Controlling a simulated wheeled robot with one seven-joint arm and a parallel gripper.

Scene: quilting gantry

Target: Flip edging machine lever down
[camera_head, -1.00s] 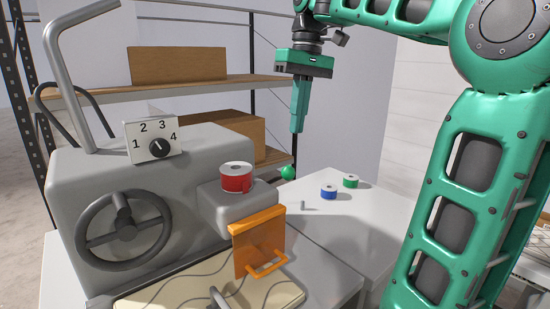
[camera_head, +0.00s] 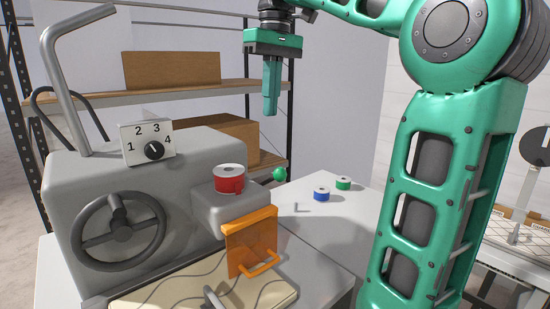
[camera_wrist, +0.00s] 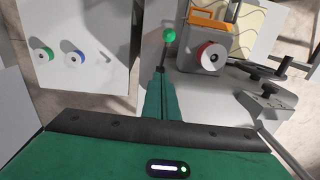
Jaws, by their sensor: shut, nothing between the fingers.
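The edging machine (camera_head: 85,195) is a grey body with a handwheel, a numbered dial and a bent grey bar on top. A lever with a green ball knob (camera_head: 279,174) sticks out at its right side; its rod is mostly hidden in the head view. In the wrist view the green knob (camera_wrist: 169,35) and its thin rod show just beyond my fingertips. My gripper (camera_head: 270,113) is shut and empty, pointing down, above and slightly left of the knob in the head view, apart from it. Its closed fingers also show in the wrist view (camera_wrist: 160,75).
A red spool (camera_head: 229,180) sits on the machine's side block, above an orange plate with a handle (camera_head: 252,243). Blue (camera_head: 321,194) and green (camera_head: 343,183) spools and a small peg stand on the white table (camera_head: 325,235). Shelves with boxes (camera_head: 172,69) stand behind.

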